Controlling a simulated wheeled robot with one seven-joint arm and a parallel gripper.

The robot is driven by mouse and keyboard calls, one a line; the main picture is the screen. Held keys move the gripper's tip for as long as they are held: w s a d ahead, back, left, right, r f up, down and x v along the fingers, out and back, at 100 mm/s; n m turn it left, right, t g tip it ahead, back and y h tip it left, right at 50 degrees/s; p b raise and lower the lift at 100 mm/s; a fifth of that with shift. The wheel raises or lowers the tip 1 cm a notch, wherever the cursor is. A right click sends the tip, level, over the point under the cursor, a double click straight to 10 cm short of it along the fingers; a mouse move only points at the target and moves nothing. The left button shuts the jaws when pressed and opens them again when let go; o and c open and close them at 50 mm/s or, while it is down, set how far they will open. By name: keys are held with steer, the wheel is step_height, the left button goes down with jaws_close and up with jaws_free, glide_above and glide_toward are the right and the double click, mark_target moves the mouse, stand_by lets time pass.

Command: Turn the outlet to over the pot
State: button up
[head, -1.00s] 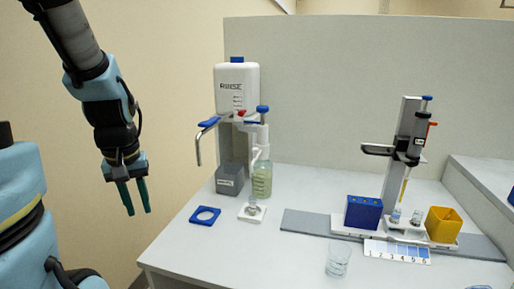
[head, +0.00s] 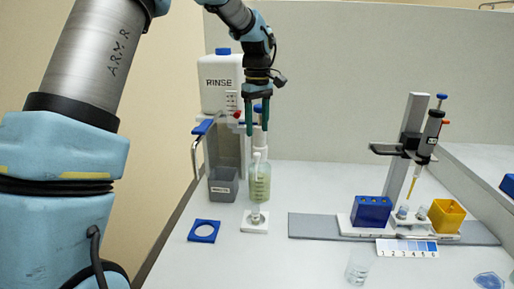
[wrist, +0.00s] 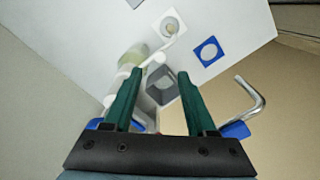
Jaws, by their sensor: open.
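The bottle of pale green liquid (head: 260,182) carries a white dispenser with a blue top knob (head: 258,107). Its white outlet (head: 257,158) points toward the front; in the wrist view the outlet (wrist: 161,55) reaches toward the small pot (wrist: 170,27). The pot (head: 256,212) stands on a white pad in front of the bottle. I cannot tell whether the outlet tip is exactly over it. The RINSE tank (head: 220,92) has a bent metal spout (head: 194,158) with a blue lever, off to the left. My gripper (head: 257,132) is open and empty, fingers down, at the dispenser's upper part in the picture.
A grey bin (head: 222,188) stands under the RINSE tank. A blue square ring (head: 204,239) lies left of the pot. A glass beaker (head: 358,268) stands at the front. A pipette stand (head: 408,140), blue block (head: 372,211) and yellow box (head: 446,216) are at the right.

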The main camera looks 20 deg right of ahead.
mark_target(257, 154)
step_height(257, 154, down, 8)
steer(key=shift+f+p, duration=0.15)
steer(key=shift+p, duration=0.85)
jaws_close()
stand_by(0.7)
